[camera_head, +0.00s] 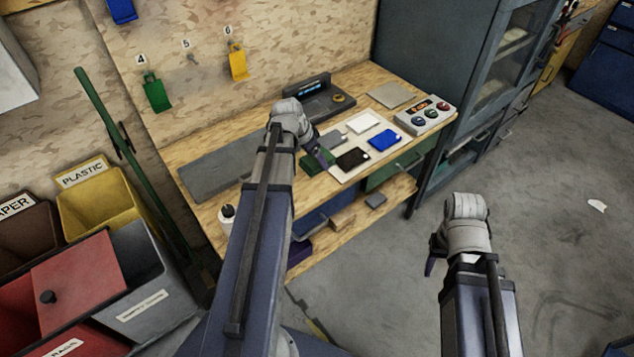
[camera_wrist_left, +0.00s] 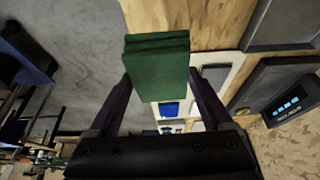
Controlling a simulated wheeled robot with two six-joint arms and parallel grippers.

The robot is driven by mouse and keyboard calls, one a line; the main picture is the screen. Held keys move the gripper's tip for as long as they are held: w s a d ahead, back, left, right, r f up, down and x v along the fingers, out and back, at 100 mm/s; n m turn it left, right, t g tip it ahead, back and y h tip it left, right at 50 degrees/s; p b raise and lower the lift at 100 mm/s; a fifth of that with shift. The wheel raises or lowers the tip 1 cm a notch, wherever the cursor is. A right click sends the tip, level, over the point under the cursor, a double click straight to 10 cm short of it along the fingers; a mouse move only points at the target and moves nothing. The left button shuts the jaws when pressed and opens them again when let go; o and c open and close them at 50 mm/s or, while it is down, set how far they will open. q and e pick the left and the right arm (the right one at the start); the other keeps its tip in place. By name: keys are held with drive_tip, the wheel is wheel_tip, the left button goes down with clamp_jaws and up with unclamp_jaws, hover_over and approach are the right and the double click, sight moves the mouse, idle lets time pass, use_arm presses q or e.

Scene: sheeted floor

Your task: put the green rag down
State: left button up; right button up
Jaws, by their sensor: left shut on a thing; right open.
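The green rag, a folded dark green block, shows in the left wrist view (camera_wrist_left: 157,68) between the two fingers of my left gripper (camera_wrist_left: 160,88). In the head view, the green rag (camera_head: 314,161) is partly hidden behind my left gripper (camera_head: 323,158), at the near left corner of a pale board (camera_head: 350,174) on the workbench. I cannot tell whether the rag touches the board. My right gripper (camera_head: 431,264) hangs above the floor right of the bench, empty, with its fingers mostly hidden.
The board holds white, black, blue and grey squares. A button box (camera_head: 426,115) stands right of it, and a dark device with a display (camera_head: 306,88) behind. A grey mat (camera_head: 215,163) covers the bench's left. Bins, including a yellow one (camera_head: 97,204), stand left. The right floor is mostly clear.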

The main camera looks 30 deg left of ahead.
sight(306, 164)
use_arm(q)
drive_tip(key=shift+f+b, duration=4.45)
drive_tip(key=shift+f, duration=0.25)
drive_tip(key=shift+f, duration=0.1)
drive_tip(key=shift+f, duration=0.15)
drive_tip(key=o, duration=1)
drive_tip(key=shift+c, duration=0.2)
drive_tip(key=shift+r, duration=0.2)
drive_tip(key=shift+s+a+r+p, duration=0.1)
drive_tip(key=shift+s+r+p, duration=0.05)
drive_tip(key=shift+r+p, duration=0.35)
drive_tip(key=p+v, duration=1)
drive_tip(key=v, duration=0.1)
drive_tip(key=shift+r, duration=0.1)
